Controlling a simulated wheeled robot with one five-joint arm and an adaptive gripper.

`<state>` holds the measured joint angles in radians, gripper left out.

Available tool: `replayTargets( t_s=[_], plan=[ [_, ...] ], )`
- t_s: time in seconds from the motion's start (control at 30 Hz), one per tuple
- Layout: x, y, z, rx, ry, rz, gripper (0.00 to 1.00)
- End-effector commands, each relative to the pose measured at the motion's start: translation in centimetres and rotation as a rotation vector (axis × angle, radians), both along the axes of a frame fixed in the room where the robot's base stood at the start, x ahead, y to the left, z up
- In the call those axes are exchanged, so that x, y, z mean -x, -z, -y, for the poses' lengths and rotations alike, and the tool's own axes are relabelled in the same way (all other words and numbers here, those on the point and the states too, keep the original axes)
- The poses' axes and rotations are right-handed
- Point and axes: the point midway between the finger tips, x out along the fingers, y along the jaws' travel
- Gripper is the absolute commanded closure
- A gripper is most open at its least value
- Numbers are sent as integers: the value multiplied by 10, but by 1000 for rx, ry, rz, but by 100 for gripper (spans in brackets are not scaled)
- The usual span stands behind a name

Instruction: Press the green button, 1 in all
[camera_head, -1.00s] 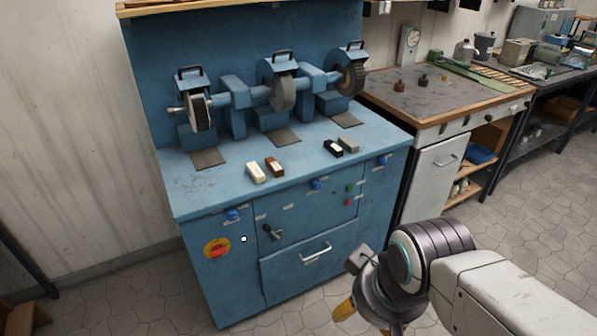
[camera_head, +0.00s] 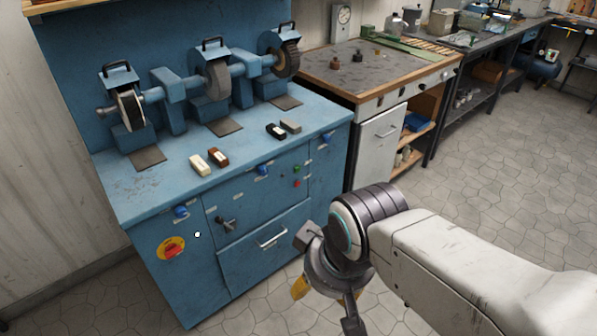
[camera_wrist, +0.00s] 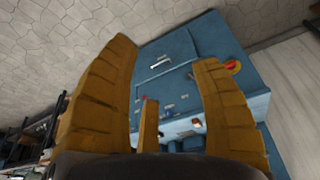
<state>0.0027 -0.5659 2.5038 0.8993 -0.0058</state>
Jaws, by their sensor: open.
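The green button (camera_head: 297,169) is a small round button on the front panel of the blue grinding machine (camera_head: 160,255), just above a red button (camera_head: 296,183). My gripper (camera_head: 322,302) hangs in front of the cabinet's right part, below the green button and apart from it. In the wrist view its yellow-orange fingers (camera_wrist: 165,62) are spread, with nothing between them. The cabinet front (camera_wrist: 190,45) shows beyond the fingers, tilted in that view. I cannot make out the green button there.
A red emergency stop on a yellow disc (camera_head: 171,249), a black rotary switch (camera_head: 226,223) and a drawer handle (camera_head: 271,238) are on the same front. Small blocks (camera_head: 200,165) lie on the machine's top. A workbench (camera_head: 372,75) stands to the right. Tiled floor is free at right.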

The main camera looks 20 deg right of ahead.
Motion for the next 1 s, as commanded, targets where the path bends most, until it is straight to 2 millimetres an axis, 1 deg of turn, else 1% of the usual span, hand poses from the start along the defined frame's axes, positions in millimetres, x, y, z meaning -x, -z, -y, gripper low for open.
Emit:
replayTargets(
  t_s=[0.03,0.07,0.6,0.63,1.0],
  plan=[
    [0,0,0,0,0,0,47],
    [0,0,0,0,0,0,50],
    [0,0,0,0,0,0,98],
    [0,0,0,0,0,0,100],
    [0,0,0,0,0,0,100]
  ],
)
